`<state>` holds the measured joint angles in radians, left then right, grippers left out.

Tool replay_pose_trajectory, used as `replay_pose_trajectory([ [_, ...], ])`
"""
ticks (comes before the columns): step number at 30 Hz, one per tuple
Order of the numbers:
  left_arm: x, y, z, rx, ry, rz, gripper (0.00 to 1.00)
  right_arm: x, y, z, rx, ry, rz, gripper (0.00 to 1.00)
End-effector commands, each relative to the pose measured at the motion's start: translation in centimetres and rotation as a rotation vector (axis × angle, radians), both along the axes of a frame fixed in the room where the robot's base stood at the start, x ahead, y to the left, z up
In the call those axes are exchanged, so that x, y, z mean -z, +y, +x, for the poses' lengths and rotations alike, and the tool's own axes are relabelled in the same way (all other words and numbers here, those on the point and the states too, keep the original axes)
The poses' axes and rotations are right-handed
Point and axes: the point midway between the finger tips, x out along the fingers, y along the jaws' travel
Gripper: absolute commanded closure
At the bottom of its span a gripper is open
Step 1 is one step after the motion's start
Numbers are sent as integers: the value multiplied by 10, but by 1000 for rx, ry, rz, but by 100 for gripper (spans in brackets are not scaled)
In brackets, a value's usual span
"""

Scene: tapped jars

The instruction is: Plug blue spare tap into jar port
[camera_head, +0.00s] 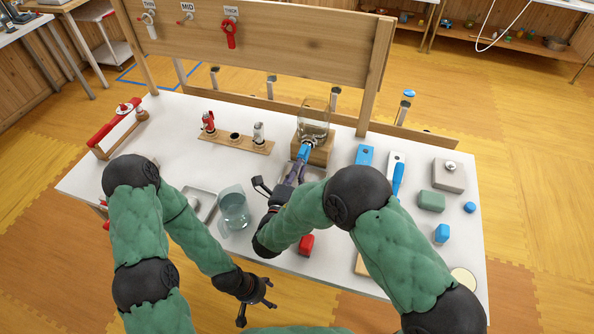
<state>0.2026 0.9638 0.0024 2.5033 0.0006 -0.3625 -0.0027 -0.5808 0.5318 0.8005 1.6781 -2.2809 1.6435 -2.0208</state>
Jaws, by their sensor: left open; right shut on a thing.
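The glass jar (314,120) stands in a wooden stand (325,153) near the back of the table, with its port low at the front. My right gripper (298,172) is shut on the blue spare tap (304,152) in front of the port. The tap's far end is at or touching the port; I cannot tell whether it is inside. My gripper and arm hide part of the tap. My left gripper (257,307) is open and empty, low in front of the table's front edge.
A wooden rack (266,147) left of the jar holds a red tap (209,122) and a pale tap (259,132). A glass beaker (234,211) stands left of my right arm. Blue, green and grey items lie at right. A peg board (290,45) rises behind.

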Motion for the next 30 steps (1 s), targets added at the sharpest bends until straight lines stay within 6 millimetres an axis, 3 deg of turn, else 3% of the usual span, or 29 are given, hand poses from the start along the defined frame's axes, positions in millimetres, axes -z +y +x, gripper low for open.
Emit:
replay_pose_trajectory([
  [7,0,0,0,0,0,0,34,-1,0,0,0,-1,1,100],
  [8,0,0,0,0,0,0,34,-1,0,0,0,-1,1,79],
  [10,0,0,0,0,0,0,34,-1,0,0,0,-1,1,59],
  [17,0,0,0,0,0,0,34,0,0,0,0,0,1,57],
  [18,0,0,0,0,0,0,34,1,0,0,0,1,0,54],
  [21,0,0,0,0,0,0,34,1,0,0,0,1,0,31],
  [30,0,0,0,0,0,0,34,0,0,0,0,0,0,31],
])
